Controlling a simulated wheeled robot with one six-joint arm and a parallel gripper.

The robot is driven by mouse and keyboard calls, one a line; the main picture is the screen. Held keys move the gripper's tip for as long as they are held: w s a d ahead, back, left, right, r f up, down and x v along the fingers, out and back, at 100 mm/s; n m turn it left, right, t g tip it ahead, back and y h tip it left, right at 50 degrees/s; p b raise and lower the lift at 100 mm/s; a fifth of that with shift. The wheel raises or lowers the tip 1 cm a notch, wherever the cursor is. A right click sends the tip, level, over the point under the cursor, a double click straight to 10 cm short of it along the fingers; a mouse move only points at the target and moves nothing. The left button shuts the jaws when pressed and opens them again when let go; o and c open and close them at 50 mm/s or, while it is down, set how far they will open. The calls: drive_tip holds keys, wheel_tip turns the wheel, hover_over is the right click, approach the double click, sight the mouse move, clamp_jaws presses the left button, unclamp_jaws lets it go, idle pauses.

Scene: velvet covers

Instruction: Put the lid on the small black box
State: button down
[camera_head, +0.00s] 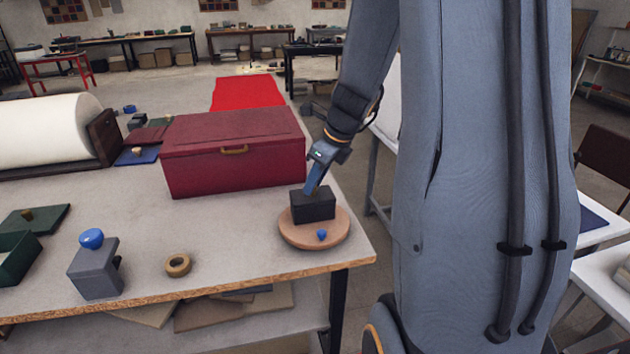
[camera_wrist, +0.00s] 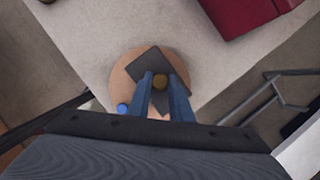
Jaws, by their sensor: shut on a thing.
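The small black box (camera_head: 313,208) stands upright on a round wooden board (camera_head: 290,237) near the table's right front corner. My gripper (camera_head: 312,188) reaches down to the top of the box. In the wrist view my gripper (camera_wrist: 160,77) is shut on a brass knob (camera_wrist: 160,82) in the middle of a dark square lid (camera_wrist: 150,58). The lid appears at the top of the box, and I cannot tell whether it rests on the rim or hangs just above. The lid hides the box from the wrist view.
A blue knob (camera_head: 322,235) is on the board in front of the box. A large maroon chest (camera_head: 235,160) stands behind left. A tape ring (camera_head: 177,265), a grey box with a blue knob (camera_head: 95,268) and a green lid (camera_head: 45,218) lie further left. The table's right edge is close.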

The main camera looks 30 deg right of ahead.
drive_tip(key=shift+f, duration=0.1)
drive_tip(key=c, duration=1.5)
unclamp_jaws()
drive_tip(key=v, duration=0.8)
drive_tip(key=shift+s+a+f+n+g+h+b, duration=0.5)
drive_tip(key=shift+s+a+f+n, duration=1.95)
drive_tip(key=shift+n, duration=2.6)
drive_tip(key=shift+s+a+f+n+g+h+b, duration=0.45)
drive_tip(key=shift+s+a+f+n, duration=1.15)
drive_tip(key=shift+a+n, duration=2.45)
drive_tip(key=shift+s+a+f+n+g+h+b, duration=0.2)
drive_tip(key=shift+s+a+f+n+b, duration=1.1)
drive_tip(key=shift+n, duration=4.7)
drive_tip(key=shift+s+a+f+p, duration=0.55)
drive_tip(key=shift+s+f+p, duration=0.1)
drive_tip(key=shift+f, duration=0.1)
